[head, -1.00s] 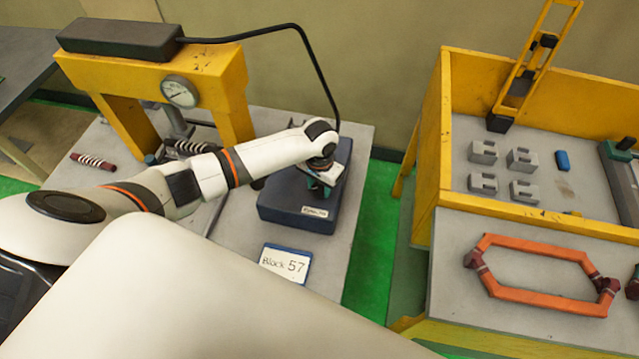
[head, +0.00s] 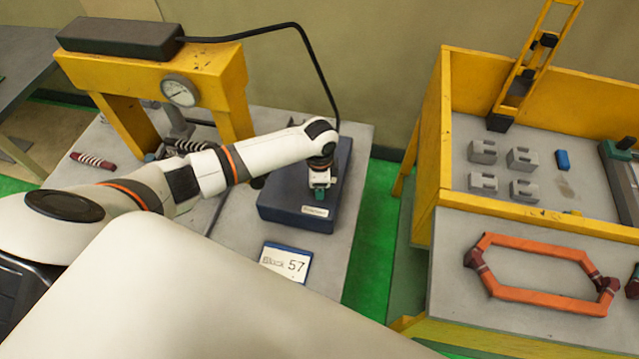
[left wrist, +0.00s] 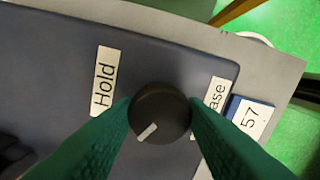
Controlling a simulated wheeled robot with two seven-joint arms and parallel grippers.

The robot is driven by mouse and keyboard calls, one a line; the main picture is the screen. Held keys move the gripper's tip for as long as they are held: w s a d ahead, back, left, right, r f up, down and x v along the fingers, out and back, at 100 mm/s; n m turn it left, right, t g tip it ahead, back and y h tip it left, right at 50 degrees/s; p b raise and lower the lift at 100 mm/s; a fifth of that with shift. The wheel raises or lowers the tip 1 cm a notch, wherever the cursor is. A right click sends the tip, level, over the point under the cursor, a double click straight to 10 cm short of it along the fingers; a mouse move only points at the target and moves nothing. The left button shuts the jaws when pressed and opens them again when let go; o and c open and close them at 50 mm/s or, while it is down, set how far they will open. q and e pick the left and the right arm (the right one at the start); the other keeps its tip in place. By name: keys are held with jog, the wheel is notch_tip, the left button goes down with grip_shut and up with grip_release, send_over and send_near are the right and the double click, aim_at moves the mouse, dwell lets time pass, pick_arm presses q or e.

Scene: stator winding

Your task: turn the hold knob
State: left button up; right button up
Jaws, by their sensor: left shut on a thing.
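The hold knob (left wrist: 160,112) is a round black knob with a pale pointer mark, on a dark blue-grey control box (head: 277,205). In the left wrist view the pointer mark is at the knob's lower left edge. A "Hold" label (left wrist: 105,82) is left of the knob, and a label ending in "ase" (left wrist: 215,96) is to its right, partly hidden by a finger. My left gripper (left wrist: 160,116) has its green fingers shut on the knob from both sides. In the head view the left gripper (head: 320,192) is over the box and hides the knob. My right gripper is not in view.
A "Block 57" card (head: 284,263) lies in front of the box. A yellow press frame (head: 235,98) with a gauge (head: 179,91) stands behind my left arm. A black cable (head: 313,62) arches down behind the box. A yellow-walled bench (head: 437,150) is at the right.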

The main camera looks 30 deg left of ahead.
pick_arm(q)
jog(key=m, duration=0.6)
jog(key=m+b, duration=0.1)
jog(key=m, duration=0.4)
jog(key=shift+r+m, duration=0.1)
jog(key=shift+m, duration=0.3)
dwell(0.3)
jog(key=o, duration=1)
jog(key=shift+c, duration=0.2)
notch_tip(320, 180, up, 12)
jog(key=b, duration=0.3)
jog(key=shift+b, duration=0.35)
